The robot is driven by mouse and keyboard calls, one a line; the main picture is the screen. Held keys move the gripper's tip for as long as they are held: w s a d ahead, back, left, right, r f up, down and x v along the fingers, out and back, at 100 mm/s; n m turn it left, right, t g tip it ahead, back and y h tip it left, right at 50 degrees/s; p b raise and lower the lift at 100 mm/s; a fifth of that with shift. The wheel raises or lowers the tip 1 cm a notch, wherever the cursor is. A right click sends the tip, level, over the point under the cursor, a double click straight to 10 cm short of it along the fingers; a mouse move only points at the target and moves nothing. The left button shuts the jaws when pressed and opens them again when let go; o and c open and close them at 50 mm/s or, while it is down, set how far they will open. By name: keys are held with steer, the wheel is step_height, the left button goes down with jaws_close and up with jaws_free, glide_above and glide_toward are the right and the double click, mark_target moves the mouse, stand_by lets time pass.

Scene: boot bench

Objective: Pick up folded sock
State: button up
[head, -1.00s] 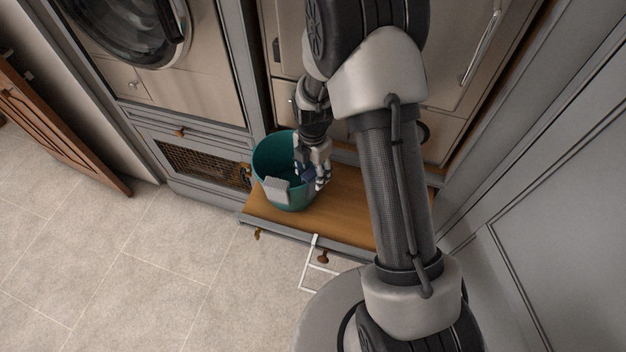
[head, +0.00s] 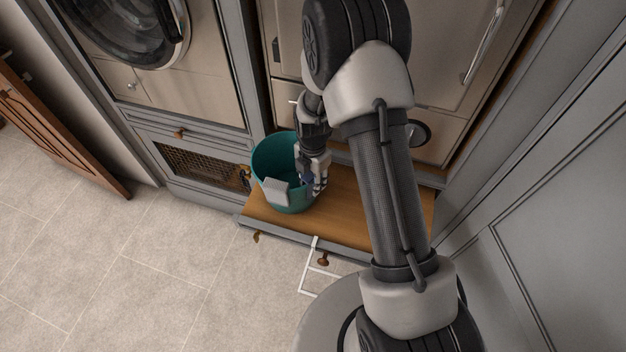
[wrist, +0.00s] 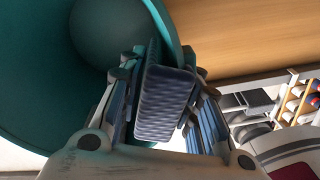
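The folded sock (wrist: 165,103) is dark blue and ribbed, seen close up between the fingers in the wrist view. In the head view it is a small dark blue patch (head: 307,183) at the right rim of the teal bucket (head: 270,155). My gripper (wrist: 163,78) has a finger on each side of the sock and appears shut on it. In the head view my gripper (head: 312,187) points down at the bucket's right rim. The bucket's wall (wrist: 172,28) is just behind the sock in the wrist view. The fingers partly hide the sock's sides.
The bucket stands on a wooden bench top (head: 350,205), bare to its right. A light grey tag or pad (head: 277,191) is on the bucket's front. A white frame outline (head: 313,265) hangs at the bench's front edge. Cabinets stand behind; floor at left is clear.

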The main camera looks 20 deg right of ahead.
steer(key=c, duration=0.4)
steer(key=shift+s+r, duration=0.1)
